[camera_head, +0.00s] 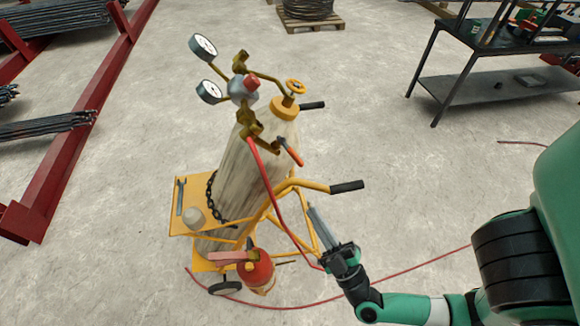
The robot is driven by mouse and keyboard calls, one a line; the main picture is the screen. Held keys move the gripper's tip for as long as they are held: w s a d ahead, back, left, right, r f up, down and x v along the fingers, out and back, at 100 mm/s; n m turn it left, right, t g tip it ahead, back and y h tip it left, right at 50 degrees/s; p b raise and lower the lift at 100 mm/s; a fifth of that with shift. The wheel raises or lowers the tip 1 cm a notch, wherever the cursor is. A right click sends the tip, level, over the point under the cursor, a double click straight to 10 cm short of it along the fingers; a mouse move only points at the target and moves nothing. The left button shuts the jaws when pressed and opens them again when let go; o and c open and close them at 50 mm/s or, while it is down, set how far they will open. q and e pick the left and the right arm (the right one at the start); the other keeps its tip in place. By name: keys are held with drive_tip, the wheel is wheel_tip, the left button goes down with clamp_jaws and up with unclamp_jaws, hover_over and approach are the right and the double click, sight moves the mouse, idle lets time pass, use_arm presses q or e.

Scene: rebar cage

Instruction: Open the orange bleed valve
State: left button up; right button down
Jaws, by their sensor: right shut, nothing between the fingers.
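A gas cylinder (258,165) stands on a yellow cart, with gauges and brass fittings on top. A small lever with an orange-red handle (291,153) sticks out to the lower right of the brass fittings; it looks like the orange bleed valve. An orange handwheel (295,86) sits on the cylinder's top. My right gripper (311,209) is shut and empty, its fingers pointing up and left. In the picture it is below the lever and apart from it, near the cart's handle frame. My left gripper is out of view.
Two pressure gauges (204,47) stick out at the upper left. A black-gripped cart handle (347,187) lies just above my right gripper. A red hose (273,190) hangs from the fittings. A fire extinguisher (260,272) is low on the cart.

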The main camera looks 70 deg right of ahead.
sight(290, 151)
use_arm(q)
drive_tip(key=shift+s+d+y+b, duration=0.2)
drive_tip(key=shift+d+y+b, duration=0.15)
drive_tip(key=shift+b, duration=0.3)
use_arm(e)
drive_tip(key=w+d+r+y, duration=0.1)
drive_tip(key=w+d+r, duration=0.3)
drive_tip(key=w+d, duration=0.3)
drive_tip(key=shift+d+r+n+t, duration=0.3)
drive_tip(key=shift+d+r+n, duration=0.1)
drive_tip(key=shift+d, duration=0.45)
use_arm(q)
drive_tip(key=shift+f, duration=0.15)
use_arm(e)
drive_tip(key=shift+w, duration=0.2)
